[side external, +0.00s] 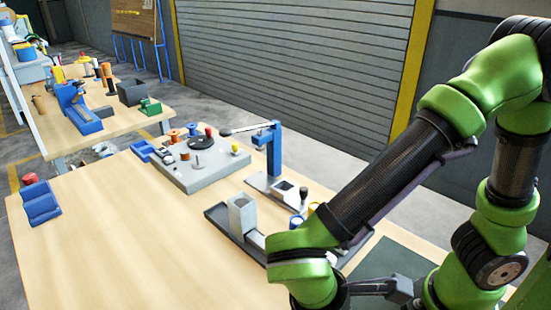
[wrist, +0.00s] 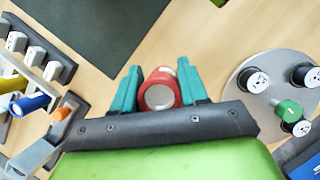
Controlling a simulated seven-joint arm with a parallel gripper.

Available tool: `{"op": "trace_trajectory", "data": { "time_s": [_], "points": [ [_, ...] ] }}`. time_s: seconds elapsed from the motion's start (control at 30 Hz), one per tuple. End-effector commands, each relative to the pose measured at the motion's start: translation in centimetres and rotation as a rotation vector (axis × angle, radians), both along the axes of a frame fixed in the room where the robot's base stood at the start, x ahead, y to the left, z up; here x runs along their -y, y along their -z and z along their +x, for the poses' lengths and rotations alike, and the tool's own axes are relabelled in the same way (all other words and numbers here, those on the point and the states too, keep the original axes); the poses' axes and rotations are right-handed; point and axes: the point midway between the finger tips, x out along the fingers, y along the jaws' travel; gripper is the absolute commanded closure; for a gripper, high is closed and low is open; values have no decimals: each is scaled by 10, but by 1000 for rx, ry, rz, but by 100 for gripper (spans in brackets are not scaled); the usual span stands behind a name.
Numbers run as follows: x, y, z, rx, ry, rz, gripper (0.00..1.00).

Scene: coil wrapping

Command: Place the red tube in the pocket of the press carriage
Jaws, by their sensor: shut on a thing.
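In the wrist view, my gripper (wrist: 160,88) has its two teal fingers closed on the sides of the red tube (wrist: 161,75). The tube's pale round end faces the camera. In the side external view, my green arm fills the right side, and I cannot make out the fingertips or the red tube. The blue press (side external: 273,152) stands near the table's far edge. At its foot is a light grey block with a square opening (side external: 284,189), which looks like the press carriage. The press is not clearly seen in the wrist view.
A dark tray (side external: 218,218) with an upright grey box (side external: 242,213) lies in front of the press. A grey plate with spools (side external: 205,172) stands behind left. A dark mat (wrist: 85,30) and a round grey disc (wrist: 262,108) show in the wrist view.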

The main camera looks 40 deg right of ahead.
Motion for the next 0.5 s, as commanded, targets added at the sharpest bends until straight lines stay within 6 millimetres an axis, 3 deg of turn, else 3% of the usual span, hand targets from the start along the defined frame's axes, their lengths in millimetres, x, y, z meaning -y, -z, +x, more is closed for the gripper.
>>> {"op": "trace_trajectory", "data": {
  "time_s": [0.1, 0.5],
  "points": [
    [5, 13, -16, -2, 12, -2, 89],
    [4, 65, -14, -3, 60, -2, 89]
  ]
}}
